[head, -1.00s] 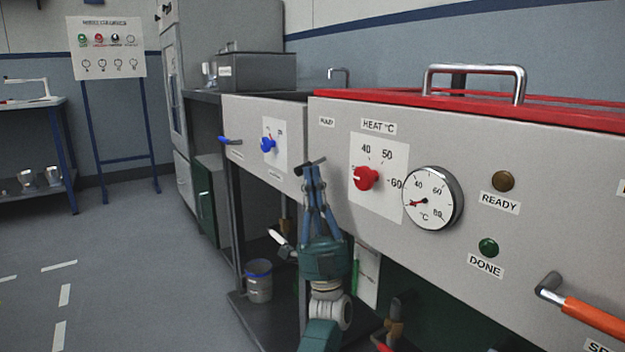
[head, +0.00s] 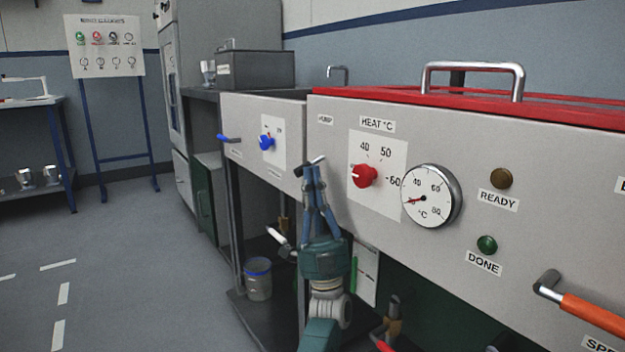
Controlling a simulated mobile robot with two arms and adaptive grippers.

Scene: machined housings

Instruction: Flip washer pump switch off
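The washer is the grey housing (head: 470,150) with a red lid. Its pump switch (head: 303,168), a short dark lever with a light glint, sits at the left end of the front panel below a small PUMP label (head: 325,119). The lever slants, its right end higher. My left gripper (head: 313,168) reaches up from below, its blue fingers brought together at the tips just under the lever. The tips appear to touch or nearly touch it and partly cover the switch; I see nothing clearly held between them. My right gripper is not in view.
A red heat knob (head: 365,176) and round gauge (head: 431,196) are right of the switch. An orange handle (head: 595,317) juts out at lower right. A neighbouring tank has a blue knob (head: 266,143) and blue lever (head: 229,138). Open floor (head: 130,270) lies left.

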